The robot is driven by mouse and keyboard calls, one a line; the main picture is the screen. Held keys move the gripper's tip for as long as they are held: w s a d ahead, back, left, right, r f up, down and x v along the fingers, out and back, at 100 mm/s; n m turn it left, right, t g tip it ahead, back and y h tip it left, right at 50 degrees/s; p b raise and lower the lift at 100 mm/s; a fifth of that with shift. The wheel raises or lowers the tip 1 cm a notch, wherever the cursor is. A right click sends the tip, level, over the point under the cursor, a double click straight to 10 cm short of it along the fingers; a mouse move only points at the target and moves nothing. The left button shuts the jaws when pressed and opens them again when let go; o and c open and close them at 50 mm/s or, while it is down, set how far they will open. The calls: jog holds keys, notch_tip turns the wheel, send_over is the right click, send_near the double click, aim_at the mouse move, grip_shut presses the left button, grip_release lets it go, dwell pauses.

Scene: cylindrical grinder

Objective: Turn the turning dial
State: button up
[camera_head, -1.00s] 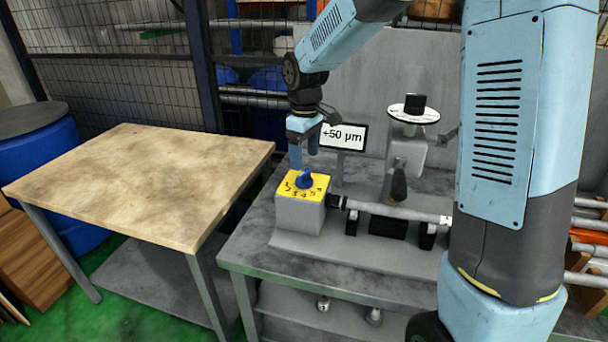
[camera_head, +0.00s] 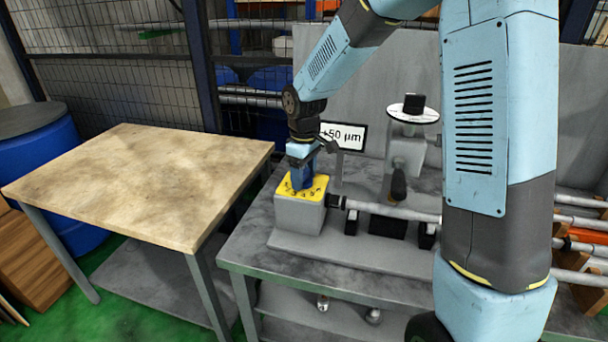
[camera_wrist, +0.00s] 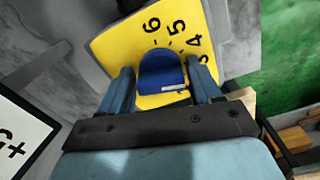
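The turning dial is a blue knob (camera_wrist: 160,72) on a yellow numbered plate (camera_wrist: 103,50) in the wrist view. The plate tops a grey box (camera_head: 298,214) on the grinder table in the head view. My gripper (camera_wrist: 162,88) points down over the dial, with one finger on each side of the knob. The fingers are apart, and I cannot tell whether they touch it. In the head view my gripper (camera_head: 302,180) hides most of the dial.
A display sign (camera_head: 345,136) stands just behind the box, partly covered by my wrist. A shaft (camera_head: 395,210) and a grey stand with a round disc (camera_head: 413,115) are to the right. A worn worktable (camera_head: 140,180) on the left is clear.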

aim_at(304, 171)
jog(key=c, duration=0.7)
jog(key=shift+d+n, duration=0.1)
jog(key=shift+n, duration=2.7)
jog(key=o, duration=1)
jog(key=shift+r, duration=0.1)
notch_tip(304, 171, up, 14)
jog(key=shift+f, duration=0.25)
